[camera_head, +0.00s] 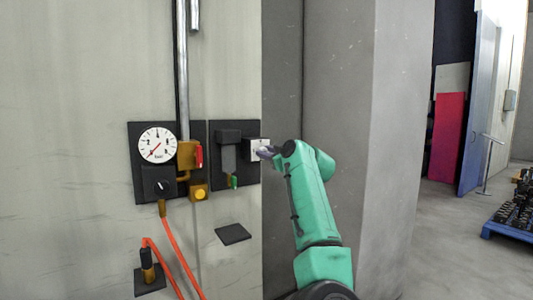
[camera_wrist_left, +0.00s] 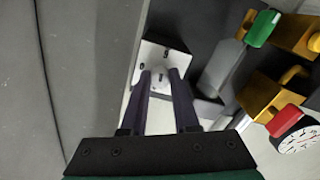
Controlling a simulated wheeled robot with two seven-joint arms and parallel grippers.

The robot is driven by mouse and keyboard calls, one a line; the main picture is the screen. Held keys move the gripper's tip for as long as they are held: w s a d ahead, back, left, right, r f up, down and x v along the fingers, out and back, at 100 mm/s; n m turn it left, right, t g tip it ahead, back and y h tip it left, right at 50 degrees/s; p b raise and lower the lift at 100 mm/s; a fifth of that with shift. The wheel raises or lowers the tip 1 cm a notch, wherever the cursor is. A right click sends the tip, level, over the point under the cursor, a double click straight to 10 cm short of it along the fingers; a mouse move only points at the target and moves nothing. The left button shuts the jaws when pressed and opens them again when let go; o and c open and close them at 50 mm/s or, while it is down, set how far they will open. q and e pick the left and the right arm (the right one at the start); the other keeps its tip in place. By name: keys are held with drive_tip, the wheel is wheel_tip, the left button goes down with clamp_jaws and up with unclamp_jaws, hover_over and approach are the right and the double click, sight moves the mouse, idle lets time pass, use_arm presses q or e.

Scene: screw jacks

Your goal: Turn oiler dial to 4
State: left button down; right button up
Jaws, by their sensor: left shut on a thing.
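The oiler dial is a small pale knob (camera_wrist_left: 159,75) on a white square plate (camera_wrist_left: 150,52), which carries small dark marks that I cannot read. In the head view the plate (camera_head: 254,143) sits at the right edge of a dark wall panel. My left gripper (camera_head: 266,152) reaches it from the right; in the wrist view its two dark fingers (camera_wrist_left: 160,77) are shut on the knob, one on each side. The fingers hide part of the knob, so its setting cannot be told. My right gripper is not in view.
Left of the plate are a grey cylinder unit (camera_head: 228,155) with a green tip, a red-handled brass valve (camera_head: 188,155), a round white gauge (camera_head: 157,145) and a black knob (camera_head: 161,187). Orange hoses (camera_head: 181,260) hang below. A grey pillar (camera_head: 338,100) stands right of the panel.

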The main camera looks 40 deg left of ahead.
use_arm(q)
drive_tip(key=shift+n+b, duration=0.85)
drive_tip(key=shift+n, duration=16.25)
drive_tip(key=c, duration=0.7)
unclamp_jaws()
drive_tip(key=shift+o, duration=0.2)
